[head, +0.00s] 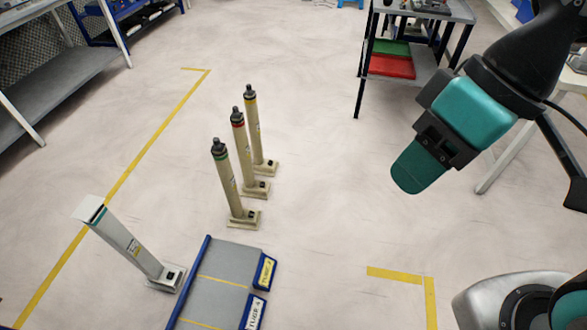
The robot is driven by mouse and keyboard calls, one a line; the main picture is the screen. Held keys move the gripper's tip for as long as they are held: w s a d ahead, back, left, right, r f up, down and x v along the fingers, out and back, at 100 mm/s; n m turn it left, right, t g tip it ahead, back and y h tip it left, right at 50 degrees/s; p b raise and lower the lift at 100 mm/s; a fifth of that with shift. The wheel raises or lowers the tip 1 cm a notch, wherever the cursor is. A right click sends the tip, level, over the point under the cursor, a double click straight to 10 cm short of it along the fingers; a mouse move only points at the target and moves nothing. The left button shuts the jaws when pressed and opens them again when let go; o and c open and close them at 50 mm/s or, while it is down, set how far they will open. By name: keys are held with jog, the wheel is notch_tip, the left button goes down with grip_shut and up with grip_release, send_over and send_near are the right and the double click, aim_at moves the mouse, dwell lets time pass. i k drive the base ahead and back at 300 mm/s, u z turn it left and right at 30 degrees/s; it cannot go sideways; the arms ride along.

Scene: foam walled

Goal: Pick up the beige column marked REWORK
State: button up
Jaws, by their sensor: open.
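Three slim beige columns stand upright in a row on the floor, each on a square foot with a dark cap. The nearest has a green band (229,187), the middle one a red band (245,155), the farthest a yellow band (256,132). Small labels show on them, but I cannot read REWORK on any. A wider pale grey column (127,243) with a teal band and yellow label stands at the lower left. My gripper (408,180), with teal padding, is open at the right, well apart from the columns. It is seen from the side, and nothing shows in it.
A low grey platform (222,268) with blue edges and yellow lines lies in front of the columns. A dark-framed cart (403,67) with green and red trays stands at the back. Grey shelving (60,100) is at the left. The floor between columns and gripper is clear.

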aim_at(251, 188)
jog(key=z, duration=0.65)
jog(key=i, duration=2.95)
jog(key=u, duration=3.65)
jog(key=i, duration=0.45)
jog(key=z, duration=0.05)
